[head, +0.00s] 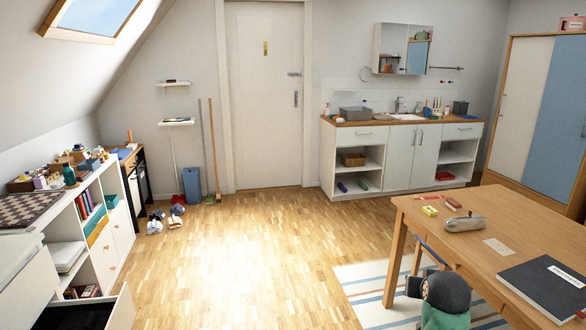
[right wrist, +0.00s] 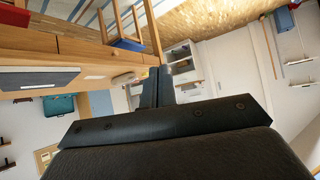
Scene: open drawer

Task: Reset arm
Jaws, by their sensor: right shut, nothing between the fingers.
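My right gripper (right wrist: 158,74) shows in the right wrist view, with its two dark fingers together and nothing between them. It is in free air, pointing into the room, and the picture is tilted. An open drawer (head: 122,311) with a white front and a dark inside is at the lower left of the head view. I see no gripper touching it.
A white cabinet (head: 118,222) with toys on top stands at the left. A wooden table (head: 455,235) with a dark book (head: 545,288) and pencil case (head: 465,223) is at the right. The middle floor is clear.

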